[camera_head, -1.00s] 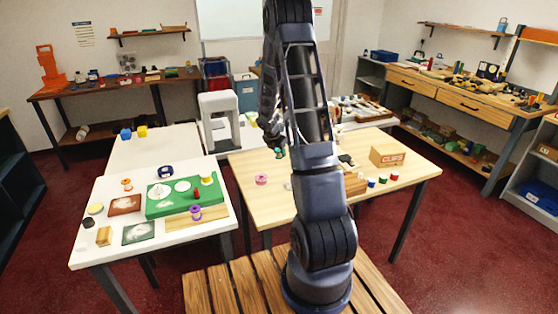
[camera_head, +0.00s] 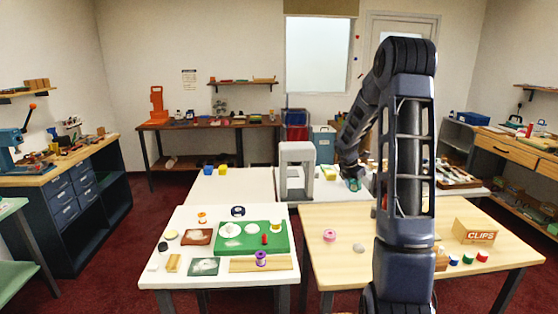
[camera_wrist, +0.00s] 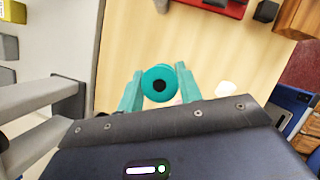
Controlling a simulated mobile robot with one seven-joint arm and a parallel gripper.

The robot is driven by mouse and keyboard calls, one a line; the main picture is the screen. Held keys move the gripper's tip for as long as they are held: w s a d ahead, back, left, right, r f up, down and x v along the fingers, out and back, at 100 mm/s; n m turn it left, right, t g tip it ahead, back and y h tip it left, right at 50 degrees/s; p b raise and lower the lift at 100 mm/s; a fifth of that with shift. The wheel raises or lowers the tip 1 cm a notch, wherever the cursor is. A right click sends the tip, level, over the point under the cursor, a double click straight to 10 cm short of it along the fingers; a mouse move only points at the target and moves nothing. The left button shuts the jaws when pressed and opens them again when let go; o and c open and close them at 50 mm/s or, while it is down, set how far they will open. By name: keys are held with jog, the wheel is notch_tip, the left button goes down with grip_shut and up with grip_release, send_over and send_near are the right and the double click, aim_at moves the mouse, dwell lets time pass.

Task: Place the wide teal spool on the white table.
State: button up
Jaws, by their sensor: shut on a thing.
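The wide teal spool (camera_wrist: 159,83) is between the teal fingers of my gripper (camera_wrist: 158,76) in the wrist view, its round end with a dark centre hole facing the camera. My gripper is shut on it. In the head view my gripper (camera_head: 352,182) is small and partly dark, near the back edge of the light wooden table, with a bit of teal at its tip. The white table (camera_head: 155,275) stands at front left, to the left of my gripper.
The white table holds a green board (camera_head: 285,236), a purple spool (camera_head: 261,258) on a wooden strip, cards and small items. A grey arch-shaped stand (camera_head: 296,150) rises behind, left of my gripper. The wooden table (camera_head: 335,270) carries a pink spool (camera_head: 329,235) and a CLIPS box (camera_head: 474,232).

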jog(key=w+a+f+m+g, duration=0.35)
jog(key=a+f+m, duration=0.25)
jog(key=f+m, duration=0.4)
jog(key=m+g+y, duration=0.3)
jog(key=m+y, duration=0.1)
jog(key=m, duration=0.8)
send_over(320, 226)
jog(key=w+d, duration=0.1)
jog(key=w, duration=0.1)
notch_tip(320, 226, down, 7)
jog(key=shift+w+d+r, duration=0.1)
jog(key=shift+w, duration=0.05)
jog(key=shift+a+f+m, duration=0.5)
jog(key=shift+f+m, duration=0.05)
jog(key=shift+m, duration=0.15)
jog(key=s+d+r+n+h, duration=0.1)
jog(key=s+d+r+n, duration=0.1)
jog(key=s+d+r, duration=0.5)
jog(key=s+d+r+n, duration=0.25)
jog(key=d+r, duration=0.25)
jog(key=d, duration=0.4)
jog(key=s+d+r+n+h, duration=0.1)
jog(key=s+d+r, duration=0.5)
jog(key=d+r, duration=0.15)
jog(key=shift+t, duration=0.25)
jog(key=f, duration=2)
jog(key=shift+s+d+f, duration=0.1)
jog(key=shift+d+f, duration=0.15)
jog(key=shift+f, duration=0.15)
jog(key=shift+f, duration=0.1)
